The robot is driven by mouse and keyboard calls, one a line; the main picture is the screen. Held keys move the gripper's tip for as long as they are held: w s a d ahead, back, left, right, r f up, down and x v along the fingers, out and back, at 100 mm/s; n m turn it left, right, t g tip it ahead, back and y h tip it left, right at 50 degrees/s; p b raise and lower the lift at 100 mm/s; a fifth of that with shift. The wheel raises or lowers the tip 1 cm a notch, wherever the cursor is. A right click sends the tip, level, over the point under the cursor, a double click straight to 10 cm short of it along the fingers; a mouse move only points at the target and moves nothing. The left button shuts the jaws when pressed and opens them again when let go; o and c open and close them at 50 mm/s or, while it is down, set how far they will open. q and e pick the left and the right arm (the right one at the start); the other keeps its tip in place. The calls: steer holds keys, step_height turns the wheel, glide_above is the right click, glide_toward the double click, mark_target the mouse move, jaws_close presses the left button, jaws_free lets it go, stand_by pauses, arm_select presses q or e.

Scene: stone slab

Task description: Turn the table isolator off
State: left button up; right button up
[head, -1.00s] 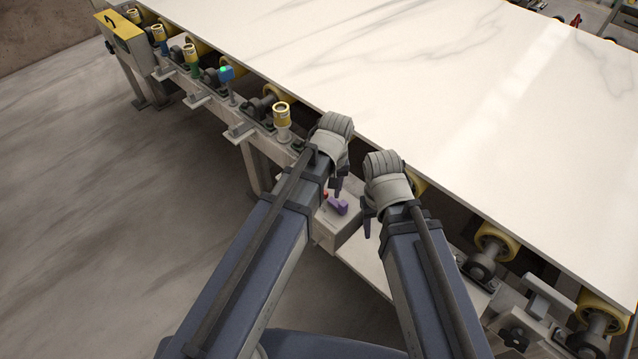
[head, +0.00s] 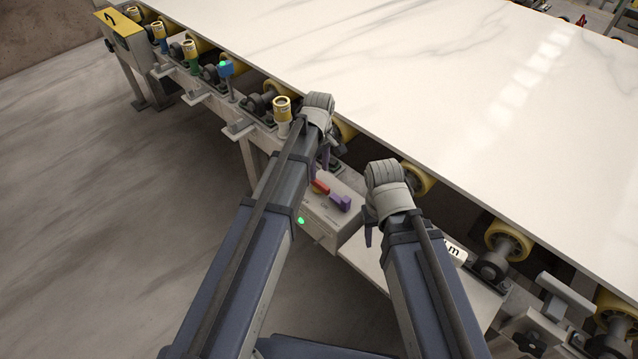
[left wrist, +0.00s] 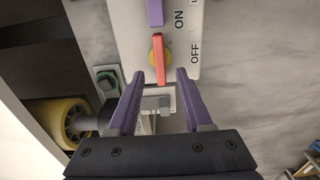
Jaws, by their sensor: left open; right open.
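The isolator is a pale grey box (head: 327,222) below the table edge. It carries a red handle (head: 320,187), which in the left wrist view (left wrist: 159,58) sits on a yellow disc (left wrist: 152,60). Black ON and OFF labels (left wrist: 195,52) are beside it. A purple handle (head: 341,202) is next to the red one, also in the left wrist view (left wrist: 155,12). My left gripper (left wrist: 159,75) is open, with the red handle's end showing between its purple fingertips; contact is not clear. My right gripper (head: 368,228) is open and empty, right of the box.
A large white marble slab (head: 430,110) lies on yellow rollers (head: 508,240) behind the box. A green-lit blue switch (head: 226,68) and yellow-topped posts (head: 282,108) line the frame to the left. A green lamp (head: 301,220) is lit on the box front. Open floor (head: 110,230) is at left.

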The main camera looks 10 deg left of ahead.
mark_target(319, 182)
arm_select(q)
step_height(319, 182, down, 5)
steer(key=b, duration=0.4)
steer(key=shift+f, duration=0.2)
arm_select(e)
step_height(319, 182, down, 5)
steer(key=shift+f, duration=0.15)
arm_select(q)
steer(key=shift+r, duration=0.1)
steer(key=shift+c, duration=0.2)
jaws_close()
